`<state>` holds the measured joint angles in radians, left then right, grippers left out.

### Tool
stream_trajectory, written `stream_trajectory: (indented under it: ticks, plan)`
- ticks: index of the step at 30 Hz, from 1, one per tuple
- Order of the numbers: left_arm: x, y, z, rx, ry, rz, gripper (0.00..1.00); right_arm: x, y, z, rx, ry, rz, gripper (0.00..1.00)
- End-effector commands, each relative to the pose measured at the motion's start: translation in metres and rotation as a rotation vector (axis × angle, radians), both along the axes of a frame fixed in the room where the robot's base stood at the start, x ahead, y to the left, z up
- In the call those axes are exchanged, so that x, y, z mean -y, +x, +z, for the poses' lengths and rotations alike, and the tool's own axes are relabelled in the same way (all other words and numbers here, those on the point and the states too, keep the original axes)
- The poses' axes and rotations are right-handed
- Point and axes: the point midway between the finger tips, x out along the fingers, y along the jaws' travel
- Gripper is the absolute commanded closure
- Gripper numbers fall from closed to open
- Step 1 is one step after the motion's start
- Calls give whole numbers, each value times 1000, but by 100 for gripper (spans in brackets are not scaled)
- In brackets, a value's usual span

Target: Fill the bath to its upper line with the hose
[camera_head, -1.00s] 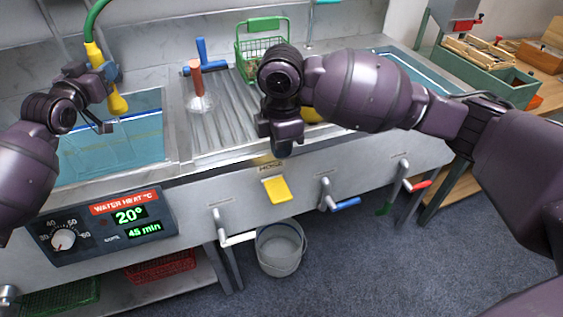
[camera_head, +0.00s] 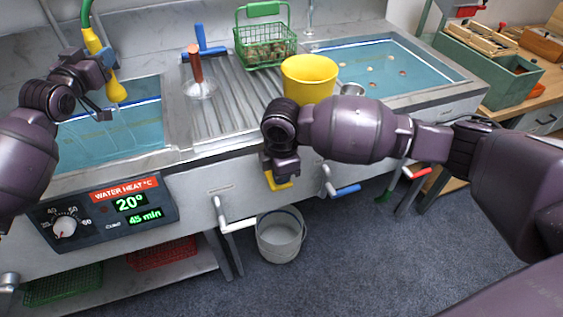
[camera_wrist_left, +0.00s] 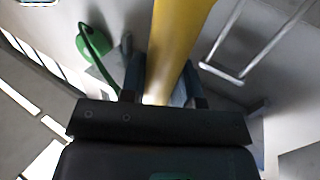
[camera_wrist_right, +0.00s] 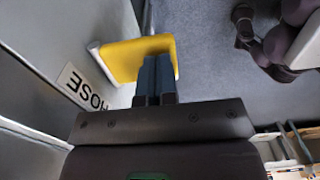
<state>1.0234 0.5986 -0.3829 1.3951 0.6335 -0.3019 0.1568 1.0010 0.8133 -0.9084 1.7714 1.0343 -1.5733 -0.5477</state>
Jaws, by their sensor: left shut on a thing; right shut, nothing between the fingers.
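The left bath (camera_head: 145,150) holds blue-tinted water, with a dark blue line along its far wall. Faint pale streaks show over the water; I cannot tell whether they are flow from the hose. My left gripper (camera_head: 104,72) is shut on the yellow hose nozzle (camera_head: 117,92), which points down over this bath. The yellow nozzle fills the middle of the left wrist view (camera_wrist_left: 175,40). My right gripper (camera_head: 281,172) is shut and empty at the yellow hose lever (camera_wrist_right: 135,58), beside the HOSE label (camera_wrist_right: 86,90). Its fingertips overlap the lever; contact is unclear.
The right bath (camera_head: 470,85) holds water with several chestnuts. A yellow bucket (camera_head: 309,75) and a green basket (camera_head: 265,50) stand between the baths. The heater panel (camera_head: 105,207) reads 20° and 45 min. A grey bucket (camera_head: 281,240) stands on the floor below.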

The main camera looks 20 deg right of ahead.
Motion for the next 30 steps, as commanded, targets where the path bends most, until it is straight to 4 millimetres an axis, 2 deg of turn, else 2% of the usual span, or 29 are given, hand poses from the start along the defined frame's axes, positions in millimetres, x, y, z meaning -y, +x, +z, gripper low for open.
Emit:
stream_trajectory:
  ticks: [13, 23, 30]
  plan:
    - [0, 0, 1, 1, 0, 1, 100, 0, -2, -3, 34, 0, 0, 100]
    - [0, 0, 0, 1, 0, 1, 100, 0, -7, -17, 220, 0, 1, 100]
    - [0, 0, 0, 0, 0, 1, 100, 0, -9, -33, 232, 0, 0, 100]
